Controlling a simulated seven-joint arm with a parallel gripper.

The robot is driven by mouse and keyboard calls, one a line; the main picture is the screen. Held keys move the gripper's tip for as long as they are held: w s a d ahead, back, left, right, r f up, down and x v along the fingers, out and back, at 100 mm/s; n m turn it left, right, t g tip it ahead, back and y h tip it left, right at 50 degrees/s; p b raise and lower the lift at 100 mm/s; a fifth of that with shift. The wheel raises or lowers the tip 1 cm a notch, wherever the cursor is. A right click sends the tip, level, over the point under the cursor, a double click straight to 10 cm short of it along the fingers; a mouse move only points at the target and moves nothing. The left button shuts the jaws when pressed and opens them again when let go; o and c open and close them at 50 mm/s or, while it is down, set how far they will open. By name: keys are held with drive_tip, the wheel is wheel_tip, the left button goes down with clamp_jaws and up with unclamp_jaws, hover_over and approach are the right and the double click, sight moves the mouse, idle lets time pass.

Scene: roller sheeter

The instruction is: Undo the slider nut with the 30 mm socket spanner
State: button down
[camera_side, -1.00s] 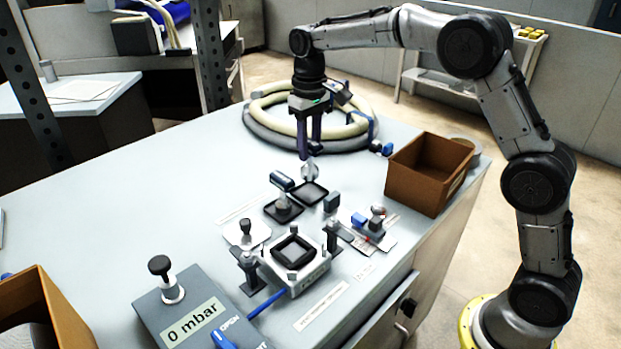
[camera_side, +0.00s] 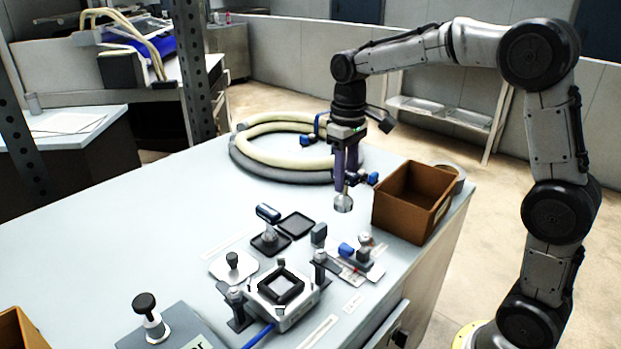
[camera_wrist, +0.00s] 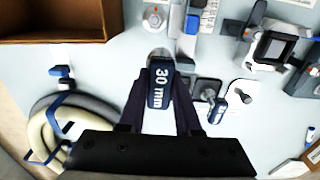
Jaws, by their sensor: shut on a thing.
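My gripper (camera_side: 346,180) is shut on the 30 mm socket spanner (camera_wrist: 160,88), whose dark blue handle reads "30 mm" between the fingers in the wrist view. Its silver socket (camera_side: 343,203) hangs below the fingers, clear of the bench. In the side view the slider unit (camera_side: 348,268), with a blue block and a small metal knob or nut (camera_side: 365,241), lies in front of and below the spanner. In the wrist view the round nut-like part (camera_wrist: 154,18) shows beyond the spanner, apart from it. Whether the nut is tight cannot be seen.
A brown open box (camera_side: 412,205) stands just right of the gripper. A second blue-handled tool (camera_side: 268,220) stands on a black pad, next to an empty pad (camera_side: 297,224). The roller fixture (camera_side: 283,295) is at the front. A coiled hose (camera_side: 250,160) lies behind.

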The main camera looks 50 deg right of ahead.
drive_tip(key=shift+s+d+f, duration=0.25)
drive_tip(key=shift+s+f, duration=0.45)
drive_tip(key=shift+s, duration=0.2)
drive_tip(key=shift+s+d+f, duration=0.25)
drive_tip(key=shift+s+f, duration=0.5)
drive_tip(key=shift+s, duration=0.2)
drive_tip(key=shift+s+d+f, duration=0.25)
drive_tip(key=shift+s+f, duration=0.45)
drive_tip(key=shift+s, duration=0.2)
drive_tip(key=shift+f, duration=1.4)
drive_tip(key=n, duration=0.3)
drive_tip(key=shift+n, duration=0.3)
drive_tip(key=shift+n, duration=1.8)
